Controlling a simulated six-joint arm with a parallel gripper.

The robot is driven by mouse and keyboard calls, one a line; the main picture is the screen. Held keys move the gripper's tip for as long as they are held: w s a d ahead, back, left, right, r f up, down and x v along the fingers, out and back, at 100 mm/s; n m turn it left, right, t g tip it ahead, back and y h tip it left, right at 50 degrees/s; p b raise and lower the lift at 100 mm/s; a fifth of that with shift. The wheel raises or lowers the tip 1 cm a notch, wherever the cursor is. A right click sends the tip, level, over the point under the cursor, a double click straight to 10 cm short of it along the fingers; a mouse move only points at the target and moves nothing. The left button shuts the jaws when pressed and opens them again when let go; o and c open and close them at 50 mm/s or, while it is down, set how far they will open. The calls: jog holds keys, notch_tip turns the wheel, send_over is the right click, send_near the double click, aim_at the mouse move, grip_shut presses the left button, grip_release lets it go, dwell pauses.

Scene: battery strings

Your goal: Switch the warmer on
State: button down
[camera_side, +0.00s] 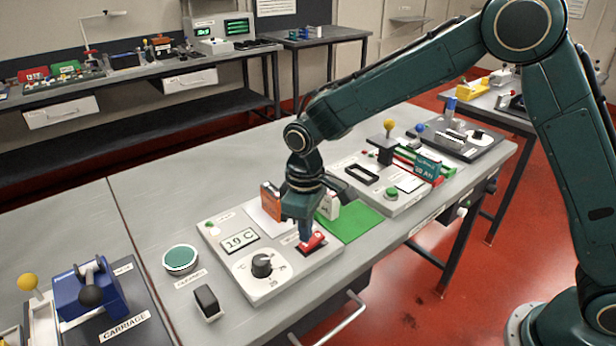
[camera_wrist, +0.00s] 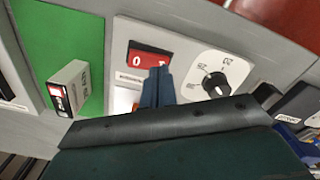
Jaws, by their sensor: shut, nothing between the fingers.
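The warmer (camera_side: 218,250) is a pale grey panel on the bench with a display (camera_side: 240,240) reading 19 C and a black dial (camera_side: 262,265). Its red rocker switch (camera_side: 315,242) is near the panel's right edge. In the wrist view the red switch (camera_wrist: 150,60) shows a 0 on its left part, and the dial (camera_wrist: 215,83) is to its right. My gripper (camera_side: 305,239) points down at the switch, shut and empty. In the wrist view its blue fingertips (camera_wrist: 157,72) overlap the switch's lower right part. I cannot tell whether they touch it.
An orange block (camera_side: 270,200) stands behind the switch.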

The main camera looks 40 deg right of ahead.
aim_at(305, 245)
notch_tip(305, 245, up, 6)
jog(key=shift+f, duration=0.1)
dwell(0.8)
jog(key=s+d+r+m+t, duration=0.3)
jog(key=s+d+r, duration=0.7)
jog(key=s+r, duration=0.15)
jog(key=s+d+m+t, duration=0.1)
jog(key=s+d, duration=0.2)
jog(key=s, duration=0.4)
jog(key=s+d+m+t, duration=0.1)
jog(key=s+d+m, duration=0.1)
jog(key=s, duration=0.5)
jog(key=shift+s+d+r+t, duration=0.3)
jog(key=shift+s+d+r, duration=0.1)
jog(key=shift+d, duration=0.4)
